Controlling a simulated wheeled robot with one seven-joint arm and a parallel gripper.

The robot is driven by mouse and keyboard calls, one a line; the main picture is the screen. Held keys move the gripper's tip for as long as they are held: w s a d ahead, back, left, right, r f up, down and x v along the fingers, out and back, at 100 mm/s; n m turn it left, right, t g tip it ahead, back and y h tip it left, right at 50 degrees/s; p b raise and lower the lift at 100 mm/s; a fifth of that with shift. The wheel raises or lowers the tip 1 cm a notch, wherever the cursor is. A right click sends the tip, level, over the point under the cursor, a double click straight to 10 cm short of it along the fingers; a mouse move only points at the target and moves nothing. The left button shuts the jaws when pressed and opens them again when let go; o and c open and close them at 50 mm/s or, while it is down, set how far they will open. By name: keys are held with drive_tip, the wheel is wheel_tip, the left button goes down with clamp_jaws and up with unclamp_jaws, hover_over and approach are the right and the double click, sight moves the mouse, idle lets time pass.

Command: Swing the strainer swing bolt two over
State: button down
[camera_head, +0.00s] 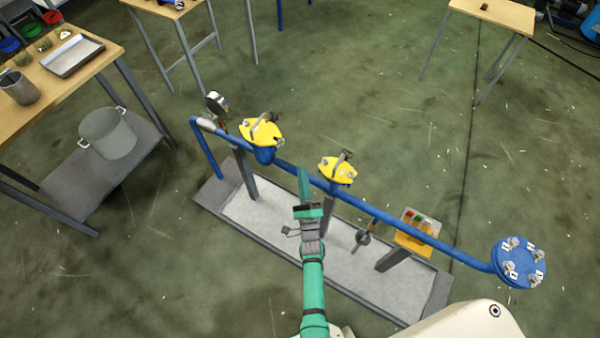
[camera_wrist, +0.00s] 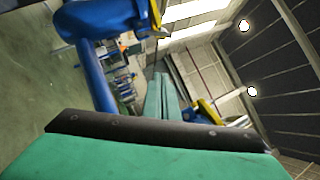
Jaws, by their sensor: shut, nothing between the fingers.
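A blue pipe (camera_head: 408,230) runs over a grey tray and ends at the right in a round blue flange cover (camera_head: 519,262) with several small bolts and white tags. Two yellow lids with metal clamps sit on blue bodies along the pipe: a left one (camera_head: 261,132) and a right one (camera_head: 337,170). I cannot tell which bolt is bolt two. My gripper (camera_head: 303,174) is shut and empty, between the two lids and apart from the flange cover. In the wrist view its fingers (camera_wrist: 162,95) are together, with a blue body (camera_wrist: 88,20) at upper left.
The grey tray (camera_head: 433,300) carries the pipe posts and a yellow box (camera_head: 415,232) with coloured parts. A wooden table (camera_head: 22,110) with a metal pot (camera_head: 107,134) on its lower shelf stands left. Another table (camera_head: 495,12) stands at upper right. The floor behind the pipe is clear.

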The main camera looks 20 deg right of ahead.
sight(280, 142)
drive_tip(key=w+a+r, duration=0.1)
drive_tip(key=w+r, duration=0.3)
drive_tip(key=w, duration=0.4)
drive_tip(key=shift+a+r, duration=0.25)
drive_tip(key=shift+a, duration=0.05)
drive_tip(key=shift+w+a, duration=0.1)
drive_tip(key=shift+a, duration=0.05)
